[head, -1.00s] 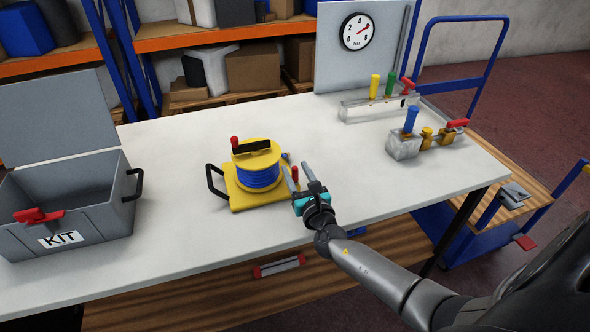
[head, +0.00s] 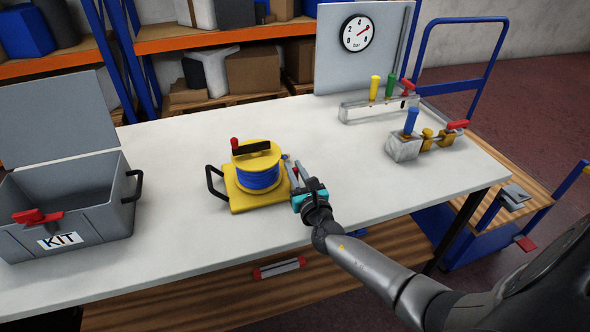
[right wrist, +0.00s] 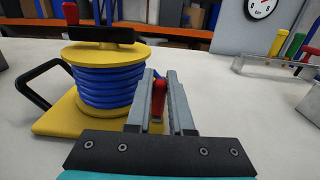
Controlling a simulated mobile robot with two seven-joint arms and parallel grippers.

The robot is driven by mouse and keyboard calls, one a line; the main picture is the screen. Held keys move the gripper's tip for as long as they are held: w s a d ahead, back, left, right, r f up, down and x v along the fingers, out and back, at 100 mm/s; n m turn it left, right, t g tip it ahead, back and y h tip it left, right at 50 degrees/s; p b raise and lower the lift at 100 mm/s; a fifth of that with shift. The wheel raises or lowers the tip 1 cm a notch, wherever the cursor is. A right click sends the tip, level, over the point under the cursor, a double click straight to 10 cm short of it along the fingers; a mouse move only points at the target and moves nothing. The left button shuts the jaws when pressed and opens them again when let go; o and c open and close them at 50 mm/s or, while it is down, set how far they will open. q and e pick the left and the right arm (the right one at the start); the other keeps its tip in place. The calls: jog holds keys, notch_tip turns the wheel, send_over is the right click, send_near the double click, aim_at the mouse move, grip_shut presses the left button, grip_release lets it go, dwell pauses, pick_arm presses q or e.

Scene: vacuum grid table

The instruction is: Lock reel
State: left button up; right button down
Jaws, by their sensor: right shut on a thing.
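The reel (head: 258,168) is a yellow drum wound with blue hose on a yellow base plate (head: 240,201). A black crank bar with a red knob (head: 235,143) lies across its top. The reel also shows at the left of the right wrist view (right wrist: 106,75). A small red lever (right wrist: 158,88) stands at the right side of the base. My right gripper (head: 296,171) is at that side, shut on the red lever, with a finger on either side of it in the right wrist view. My left gripper is out of view.
An open grey KIT box (head: 90,217) stands at the left. A valve block with a blue handle (head: 408,145) and a clear manifold (head: 378,107) stand at the right, before a gauge panel (head: 335,60). The table is clear in front of the reel.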

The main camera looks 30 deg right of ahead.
dwell(0.5)
jog(key=m+b, duration=0.1)
jog(key=d+m+b, duration=0.1)
jog(key=m+b, duration=0.1)
jog(key=d+m+b, duration=0.1)
jog(key=shift+s+f+m, duration=0.25)
jog(key=shift+f+m, duration=0.15)
jog(key=shift+s+d+f+m+b, duration=0.15)
jog(key=shift+d+m+b, duration=0.15)
jog(key=shift+m+b, duration=0.5)
jog(key=shift+d+f+m+b, duration=0.25)
jog(key=shift+m+b, duration=0.35)
jog(key=shift+m, duration=0.25)
jog(key=shift+s+d+f+m+b, duration=0.1)
jog(key=shift+d+m+b, duration=0.2)
jog(key=shift+m+b, duration=0.5)
jog(key=shift+m, duration=0.25)
jog(key=c, duration=0.8)
grip_release()
